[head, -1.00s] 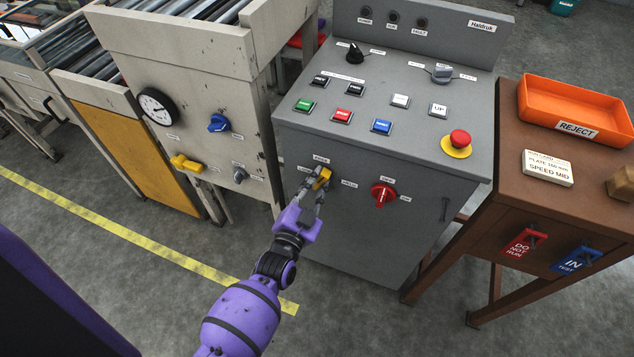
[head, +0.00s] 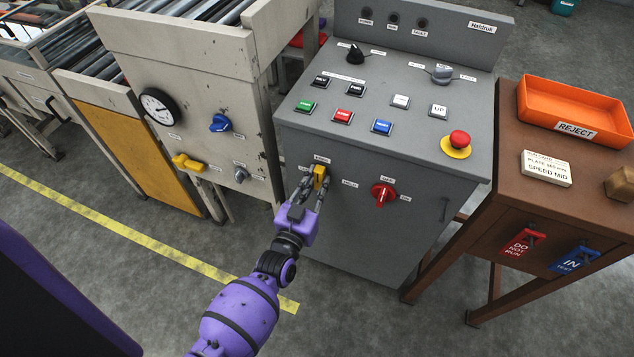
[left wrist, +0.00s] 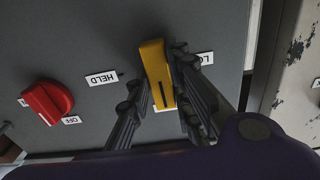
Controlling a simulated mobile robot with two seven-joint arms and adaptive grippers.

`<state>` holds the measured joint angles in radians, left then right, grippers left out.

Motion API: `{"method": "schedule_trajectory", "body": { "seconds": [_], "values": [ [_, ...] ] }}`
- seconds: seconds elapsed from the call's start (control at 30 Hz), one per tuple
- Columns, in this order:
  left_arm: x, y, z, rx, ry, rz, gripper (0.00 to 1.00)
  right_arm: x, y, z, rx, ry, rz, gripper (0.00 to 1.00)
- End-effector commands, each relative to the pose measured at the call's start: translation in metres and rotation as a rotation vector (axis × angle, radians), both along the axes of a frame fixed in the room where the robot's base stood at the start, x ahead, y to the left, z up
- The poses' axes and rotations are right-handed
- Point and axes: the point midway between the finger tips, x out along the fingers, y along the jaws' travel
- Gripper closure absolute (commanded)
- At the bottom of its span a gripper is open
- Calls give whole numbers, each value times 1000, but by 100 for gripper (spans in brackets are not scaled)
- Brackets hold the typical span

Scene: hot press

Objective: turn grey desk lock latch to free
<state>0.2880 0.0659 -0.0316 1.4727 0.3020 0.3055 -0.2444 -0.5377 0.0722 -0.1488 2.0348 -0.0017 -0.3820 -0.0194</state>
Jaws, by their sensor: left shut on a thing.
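The grey desk (head: 330,235) has a yellow lock latch (head: 320,178) on its front panel. In the head view the latch stands nearly upright, close under a small upper label (head: 321,159) that is too small to read surely. My left gripper (head: 311,188) has its fingers on both sides of the latch and is shut on it. In the left wrist view the yellow latch (left wrist: 156,70) sits between the fingers (left wrist: 160,100), its dark slot towards a mostly hidden label. A HELD label (left wrist: 101,79) and a partly covered LO… label flank it. My right gripper is not in view.
A red rotary switch (head: 383,194) is to the right of the latch on the same panel. The cream conveyor frame (head: 205,90) stands close on the left. A brown table (head: 510,185) with an orange REJECT tray (head: 540,105) stands on the right.

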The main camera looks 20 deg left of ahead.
Motion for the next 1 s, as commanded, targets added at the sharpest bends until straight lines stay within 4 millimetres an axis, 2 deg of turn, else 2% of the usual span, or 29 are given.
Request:
{"method": "schedule_trajectory", "body": {
  "seconds": [0.27,0.3,0.43,0.77,0.87,1.0],
  "values": [
    [-1,0,-1,-5,2,1,100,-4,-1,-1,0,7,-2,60],
    [-1,0,-1,-5,2,1,79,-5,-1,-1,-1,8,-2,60],
    [0,0,-1,-4,2,0,62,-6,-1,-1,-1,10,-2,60],
    [-2,0,0,-2,1,0,62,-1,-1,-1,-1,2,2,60],
    [-10,1,-2,-2,3,1,62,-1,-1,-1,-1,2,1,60],
    [-35,1,-2,-1,4,1,62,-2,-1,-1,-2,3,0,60]
  ]
}}
